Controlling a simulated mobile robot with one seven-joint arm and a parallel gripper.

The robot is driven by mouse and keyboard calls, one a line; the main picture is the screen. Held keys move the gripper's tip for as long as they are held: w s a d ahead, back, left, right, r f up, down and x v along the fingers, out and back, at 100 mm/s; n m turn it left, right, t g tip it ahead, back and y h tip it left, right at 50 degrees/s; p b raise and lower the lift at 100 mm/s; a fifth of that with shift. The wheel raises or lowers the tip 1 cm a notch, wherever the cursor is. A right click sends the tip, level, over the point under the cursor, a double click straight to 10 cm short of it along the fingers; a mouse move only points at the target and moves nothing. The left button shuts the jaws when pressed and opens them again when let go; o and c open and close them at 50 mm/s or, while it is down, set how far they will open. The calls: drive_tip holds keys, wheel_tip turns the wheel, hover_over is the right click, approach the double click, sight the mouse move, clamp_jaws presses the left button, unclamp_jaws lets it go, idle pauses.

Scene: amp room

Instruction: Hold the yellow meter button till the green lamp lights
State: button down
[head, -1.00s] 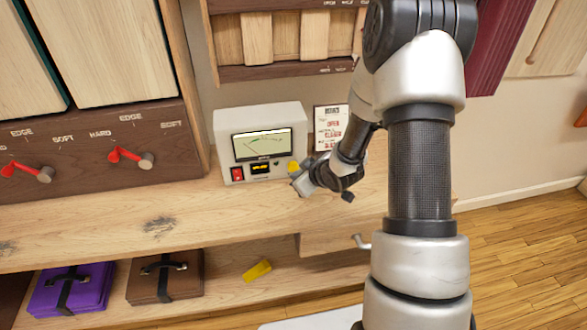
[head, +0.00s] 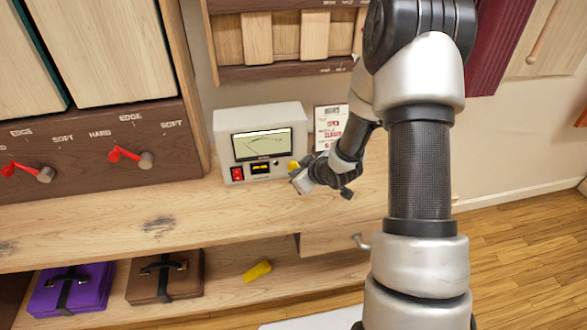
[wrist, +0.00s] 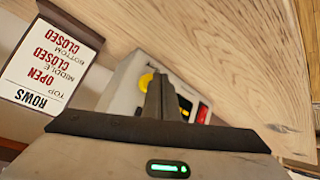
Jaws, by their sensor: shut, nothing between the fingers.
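The white meter box (head: 222,143) stands on the wooden bench against the wall, with a pale dial (head: 262,145) on its front. The yellow button (head: 294,165) is at the lower right of that front; it also shows in the wrist view (wrist: 146,82), partly behind my fingers. A small dark round spot (head: 277,163) left of the button may be the lamp; I see no green light there. My gripper (head: 296,179) is shut and empty, just below and in front of the button. In the wrist view its fingertips (wrist: 158,78) overlap the button's edge; I cannot tell if they touch.
A red switch (head: 237,174) and a black panel with yellow marks (head: 260,168) sit left of the button. A sign (head: 329,126) stands right of the meter. Red levers (head: 126,155) are at the left. The bench (head: 235,208) is clear in front of the meter.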

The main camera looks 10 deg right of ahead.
drive_tip(key=shift+w, duration=0.55)
idle(1.2)
drive_tip(key=shift+s, duration=0.15)
idle(2.0)
drive_tip(key=shift+s, duration=0.85)
drive_tip(key=shift+b, duration=0.3)
drive_tip(key=shift+s+b, duration=0.6)
drive_tip(key=shift+s, duration=1.9)
